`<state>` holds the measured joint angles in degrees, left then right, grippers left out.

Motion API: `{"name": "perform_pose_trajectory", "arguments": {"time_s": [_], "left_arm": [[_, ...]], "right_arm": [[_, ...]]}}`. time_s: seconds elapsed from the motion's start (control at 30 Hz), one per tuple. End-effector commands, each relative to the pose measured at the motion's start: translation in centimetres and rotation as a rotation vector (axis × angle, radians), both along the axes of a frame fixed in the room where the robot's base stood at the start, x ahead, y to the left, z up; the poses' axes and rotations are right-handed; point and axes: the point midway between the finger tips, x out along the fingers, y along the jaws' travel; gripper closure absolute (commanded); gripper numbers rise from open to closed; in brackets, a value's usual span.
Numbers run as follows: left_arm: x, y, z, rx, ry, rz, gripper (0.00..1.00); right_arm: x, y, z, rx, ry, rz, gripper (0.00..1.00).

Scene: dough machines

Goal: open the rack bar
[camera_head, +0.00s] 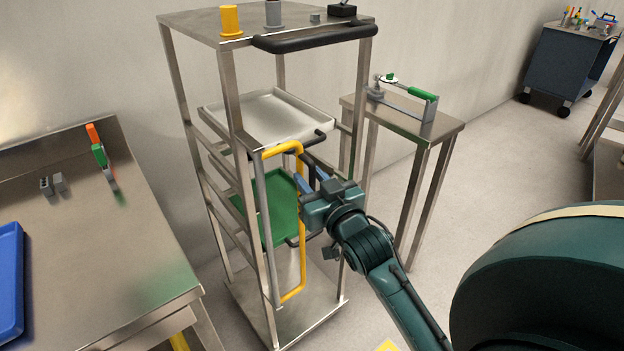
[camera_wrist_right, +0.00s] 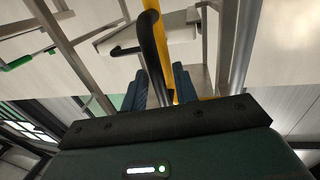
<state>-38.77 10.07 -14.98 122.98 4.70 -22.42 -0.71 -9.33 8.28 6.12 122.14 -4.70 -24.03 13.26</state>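The rack bar is a yellow frame (camera_head: 302,259) on the front of the metal rack. It lies across the rack's front, with its left side near the front post. My right gripper (camera_head: 310,179) is at the upper right part of the bar, with its blue fingers pointing at it. In the right wrist view the yellow bar (camera_wrist_right: 184,48) and a curved black handle (camera_wrist_right: 149,42) run down to the fingers (camera_wrist_right: 168,88). The handle passes between or just behind them; whether they grip it is unclear. My left gripper is out of view.
Behind the bar, the rack holds a white tray (camera_head: 270,116) and a green tray (camera_head: 276,203). A small metal table (camera_head: 433,127) stands right of the rack. A workbench (camera_head: 105,240) with a blue tray (camera_head: 10,285) is at the left. Open floor lies at the right.

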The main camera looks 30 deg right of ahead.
Motion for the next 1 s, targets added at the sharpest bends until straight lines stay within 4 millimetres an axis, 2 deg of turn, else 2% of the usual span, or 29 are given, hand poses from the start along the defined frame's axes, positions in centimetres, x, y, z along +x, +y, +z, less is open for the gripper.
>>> {"name": "perform_pose_trajectory", "arguments": {"time_s": [0.07,0.33,1.0], "left_arm": [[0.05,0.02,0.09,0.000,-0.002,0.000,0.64],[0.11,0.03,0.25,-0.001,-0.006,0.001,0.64],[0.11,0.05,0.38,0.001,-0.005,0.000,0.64]], "right_arm": [[-0.02,-0.01,0.00,0.000,0.000,0.000,0.77],[-0.04,-0.01,0.00,0.000,0.000,0.000,0.99],[0.02,-0.26,0.04,0.001,0.000,-0.010,1.00]]}}
